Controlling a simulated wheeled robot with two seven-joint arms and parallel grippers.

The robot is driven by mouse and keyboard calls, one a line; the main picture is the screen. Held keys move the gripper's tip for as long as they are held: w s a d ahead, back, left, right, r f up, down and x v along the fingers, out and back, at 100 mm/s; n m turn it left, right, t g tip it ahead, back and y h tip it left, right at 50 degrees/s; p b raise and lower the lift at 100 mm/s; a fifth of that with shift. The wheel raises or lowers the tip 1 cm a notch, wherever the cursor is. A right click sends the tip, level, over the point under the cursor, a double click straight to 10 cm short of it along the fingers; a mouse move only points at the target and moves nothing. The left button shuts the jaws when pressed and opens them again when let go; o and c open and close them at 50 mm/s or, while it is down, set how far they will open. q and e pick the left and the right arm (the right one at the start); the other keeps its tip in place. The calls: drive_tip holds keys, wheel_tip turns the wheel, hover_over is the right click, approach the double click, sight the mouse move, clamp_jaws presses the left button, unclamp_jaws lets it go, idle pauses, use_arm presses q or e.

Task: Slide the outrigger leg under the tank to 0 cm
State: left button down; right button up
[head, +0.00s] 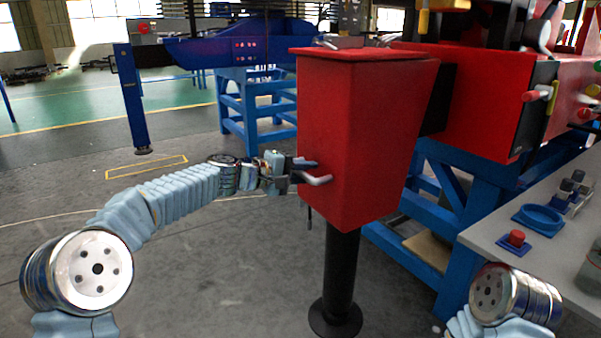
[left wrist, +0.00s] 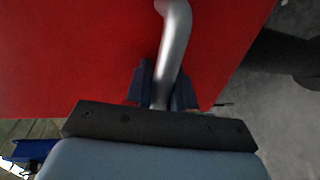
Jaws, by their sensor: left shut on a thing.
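The red tank (head: 360,140) stands in the middle of the head view, with a black outrigger leg (head: 342,270) coming down from its underside to a round foot on the floor. A bent grey handle (head: 316,180) sticks out from the tank's left face. My left gripper (head: 300,174) is at this handle. In the left wrist view, its two dark fingers (left wrist: 162,88) are shut around the grey handle (left wrist: 174,45), close to the red face (left wrist: 80,50). My right arm shows at the lower right of the head view, but its gripper is out of view.
A blue frame (head: 455,200) stands behind the tank. A blue post (head: 135,100) stands at the left. The floor left of the tank is clear.

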use_arm(q)
drive_tip(key=shift+s+d+r, duration=0.2)
drive_tip(key=shift+d+r, duration=0.05)
drive_tip(key=shift+d, duration=0.1)
drive_tip(key=c, duration=1.1)
unclamp_jaws()
drive_tip(key=shift+s, duration=0.1)
drive_tip(key=shift+a, duration=0.1)
drive_tip(key=b+v, duration=0.2)
drive_tip(key=v, duration=1.2)
drive_tip(key=shift+f+b, duration=0.1)
drive_tip(key=shift+b, duration=0.25)
